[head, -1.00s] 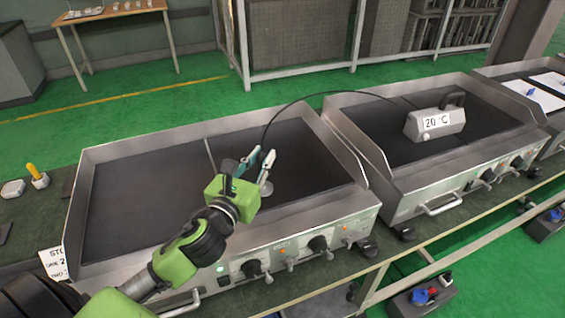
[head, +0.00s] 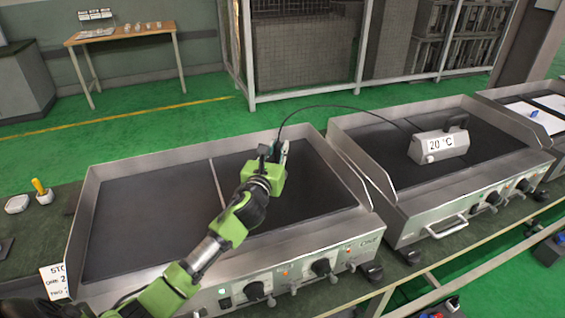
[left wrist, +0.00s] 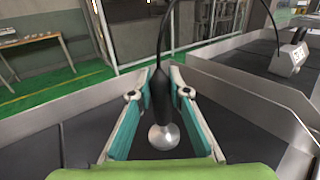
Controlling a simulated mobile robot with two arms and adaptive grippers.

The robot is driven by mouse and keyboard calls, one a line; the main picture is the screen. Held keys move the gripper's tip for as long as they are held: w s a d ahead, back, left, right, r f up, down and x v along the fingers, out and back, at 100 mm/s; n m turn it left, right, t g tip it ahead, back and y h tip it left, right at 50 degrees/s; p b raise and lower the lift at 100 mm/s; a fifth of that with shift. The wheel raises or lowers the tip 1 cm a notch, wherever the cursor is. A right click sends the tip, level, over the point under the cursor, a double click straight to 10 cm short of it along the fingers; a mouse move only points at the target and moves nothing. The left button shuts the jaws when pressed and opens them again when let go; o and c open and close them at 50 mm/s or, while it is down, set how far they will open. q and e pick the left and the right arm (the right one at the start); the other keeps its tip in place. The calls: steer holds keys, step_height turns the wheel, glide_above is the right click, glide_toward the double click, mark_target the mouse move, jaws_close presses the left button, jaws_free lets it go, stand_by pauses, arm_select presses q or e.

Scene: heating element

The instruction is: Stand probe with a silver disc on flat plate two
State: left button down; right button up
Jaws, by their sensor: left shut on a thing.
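My left gripper (head: 279,150) is over the right half of the near griddle (head: 140,215), toward its back. In the left wrist view the gripper (left wrist: 162,88) is shut on the black handle of the probe (left wrist: 160,95). The probe hangs upright with its silver disc (left wrist: 164,137) facing down over the dark plate. I cannot tell whether the disc touches the plate. In the head view the gripper hides most of the probe. A black cable (head: 330,107) runs from the probe to the grey meter (head: 437,145) reading 20 °C. My right gripper does not show.
The meter stands on the second griddle (head: 385,150), to the right. Metal walls rim both griddles, and a thin divider (head: 217,185) splits the near one. A small yellow-handled object (head: 40,189) stands at the left. The near griddle's left half is clear.

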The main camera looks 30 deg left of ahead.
arm_select(q)
steer(key=shift+w+d+f, duration=0.15)
steer(key=shift+w+f, duration=0.45)
steer(key=shift+f, duration=0.1)
steer(key=f, duration=0.2)
steer(key=f+b, duration=0.1)
steer(key=shift+w+d+f, duration=0.1)
steer(key=shift+w+f, duration=0.2)
steer(key=shift+f, duration=0.1)
steer(key=shift+f, duration=0.1)
steer(key=c, duration=1.9)
jaws_free()
